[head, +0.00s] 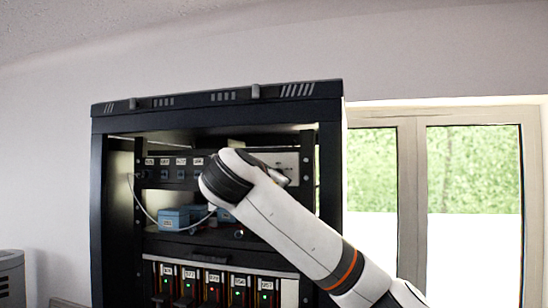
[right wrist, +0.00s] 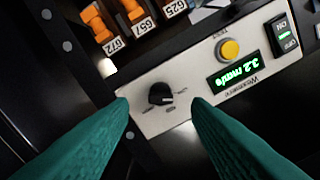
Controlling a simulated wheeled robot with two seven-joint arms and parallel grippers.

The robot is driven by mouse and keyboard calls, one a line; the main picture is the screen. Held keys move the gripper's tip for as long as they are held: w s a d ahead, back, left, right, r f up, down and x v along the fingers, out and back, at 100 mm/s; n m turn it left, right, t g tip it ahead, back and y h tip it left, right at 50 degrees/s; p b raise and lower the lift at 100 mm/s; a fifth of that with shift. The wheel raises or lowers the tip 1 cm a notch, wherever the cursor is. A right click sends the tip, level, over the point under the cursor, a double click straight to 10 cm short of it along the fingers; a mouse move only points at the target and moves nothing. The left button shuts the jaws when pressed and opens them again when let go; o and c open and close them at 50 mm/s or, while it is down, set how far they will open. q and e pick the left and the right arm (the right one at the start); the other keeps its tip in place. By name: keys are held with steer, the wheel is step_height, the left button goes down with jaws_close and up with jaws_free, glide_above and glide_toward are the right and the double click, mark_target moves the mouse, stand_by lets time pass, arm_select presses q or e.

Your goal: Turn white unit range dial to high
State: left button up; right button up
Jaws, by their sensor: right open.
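The white unit (right wrist: 195,82) fills the middle of the right wrist view, and a part of it (head: 290,160) shows behind my right arm in the head view. Its black range dial (right wrist: 161,94) has a pale pointer mark toward the lower right; the small labels around it are unreadable. The unit also has a yellow button (right wrist: 230,48), a green display (right wrist: 233,77) reading about 3.2 mm/s and an ON/OFF switch (right wrist: 285,34). My right gripper (right wrist: 160,104) is open, its green fingertips apart on either side of the dial; contact cannot be told. My left gripper is not in view.
A black rack (head: 112,200) surrounds the unit. Blue boxes (head: 173,220) with a pale cable stand on a shelf below. Lower modules (head: 188,285) have numbered labels and lights; orange parts (right wrist: 97,24) show near the unit. A window (head: 470,170) is at right.

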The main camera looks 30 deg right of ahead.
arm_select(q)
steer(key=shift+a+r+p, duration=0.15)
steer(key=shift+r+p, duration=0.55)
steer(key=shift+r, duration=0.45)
arm_select(e)
steer(key=shift+x, duration=1.8)
steer(key=shift+w, duration=0.1)
jaws_close()
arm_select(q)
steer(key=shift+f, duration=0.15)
